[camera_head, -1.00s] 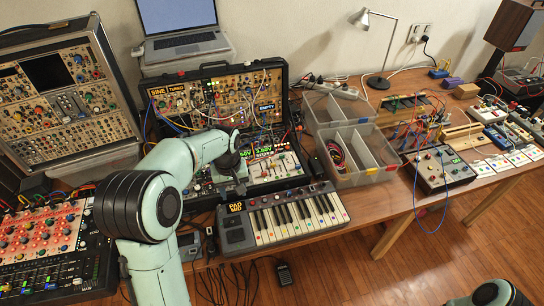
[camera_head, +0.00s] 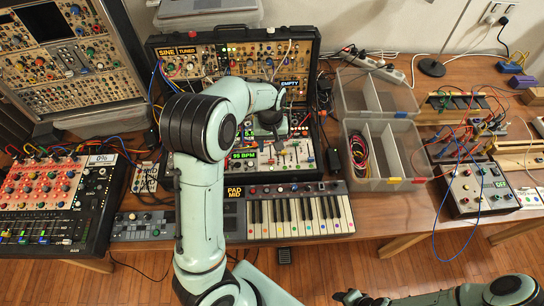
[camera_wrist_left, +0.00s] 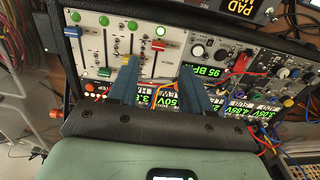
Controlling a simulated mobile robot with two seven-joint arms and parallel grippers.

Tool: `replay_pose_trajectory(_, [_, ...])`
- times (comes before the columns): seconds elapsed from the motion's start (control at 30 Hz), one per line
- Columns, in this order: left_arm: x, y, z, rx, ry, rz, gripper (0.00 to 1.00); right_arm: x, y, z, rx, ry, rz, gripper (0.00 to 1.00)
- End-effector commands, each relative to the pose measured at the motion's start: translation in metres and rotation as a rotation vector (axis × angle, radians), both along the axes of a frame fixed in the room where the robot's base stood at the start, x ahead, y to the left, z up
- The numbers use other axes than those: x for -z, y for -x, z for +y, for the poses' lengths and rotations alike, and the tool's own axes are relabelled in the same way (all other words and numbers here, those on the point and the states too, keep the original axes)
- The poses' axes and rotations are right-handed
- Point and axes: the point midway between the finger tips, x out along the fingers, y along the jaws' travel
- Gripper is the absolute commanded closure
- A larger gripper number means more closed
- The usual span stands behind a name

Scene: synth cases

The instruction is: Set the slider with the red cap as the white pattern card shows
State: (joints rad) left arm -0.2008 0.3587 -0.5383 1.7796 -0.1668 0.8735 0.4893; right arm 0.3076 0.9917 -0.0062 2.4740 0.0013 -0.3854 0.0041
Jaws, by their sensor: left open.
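The slider with the red cap (camera_wrist_left: 158,45) is in the left wrist view, the rightmost of several vertical sliders on a pale panel (camera_wrist_left: 143,70). Its cap is near the end of the slot by the green button. In the head view my left gripper (camera_head: 271,118) is above the case. White cards (camera_head: 528,197) are at the right edge; their pattern is too small to read.
A keyboard (camera_head: 298,216) lies in front of the case. A red-panelled mixer (camera_head: 50,190) stands left, clear bins (camera_head: 385,180) with cables stand right. Patch cables (camera_wrist_left: 240,70) hang close to the right finger. A laptop-like tray is at the back.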

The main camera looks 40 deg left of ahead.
Motion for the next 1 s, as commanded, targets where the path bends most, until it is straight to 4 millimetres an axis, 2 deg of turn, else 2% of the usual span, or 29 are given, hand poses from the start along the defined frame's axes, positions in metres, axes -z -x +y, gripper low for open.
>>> replay_pose_trajectory(0.03, [0.013, 0.001, 0.000, -0.001, -0.001, 0.007, 0.51, 0.001, 0.001, 0.000, 0.000, 0.000, 0.000, 0.57])
replay_pose_trajectory(0.2, [0.048, 0.001, 0.000, -0.001, 0.000, 0.006, 0.51, 0.002, 0.002, 0.000, 0.000, 0.000, 0.002, 0.57])
replay_pose_trajectory(0.4, [0.075, 0.000, 0.000, -0.001, 0.000, 0.001, 0.51, 0.003, 0.003, 0.000, 0.000, 0.000, 0.002, 0.57])
replay_pose_trajectory(0.57, [0.083, -0.001, 0.000, 0.001, -0.001, -0.001, 0.51, 0.003, 0.003, 0.000, 0.000, 0.000, 0.002, 0.57])
replay_pose_trajectory(0.83, [0.084, -0.001, 0.000, 0.000, -0.001, -0.002, 0.51, 0.003, 0.003, 0.000, 0.000, 0.000, 0.002, 0.57])
replay_pose_trajectory(0.87, [0.084, -0.001, 0.000, 0.000, -0.001, -0.002, 0.58, 0.003, 0.003, 0.000, 0.000, 0.000, 0.002, 0.57])
replay_pose_trajectory(0.9, [0.084, -0.001, 0.000, 0.000, -0.001, -0.002, 0.71, 0.003, 0.003, 0.000, 0.000, 0.000, 0.002, 0.57])
replay_pose_trajectory(1.0, [0.084, -0.001, 0.000, 0.000, 0.000, -0.001, 1.00, 0.003, 0.003, 0.000, 0.000, 0.000, 0.002, 0.57])
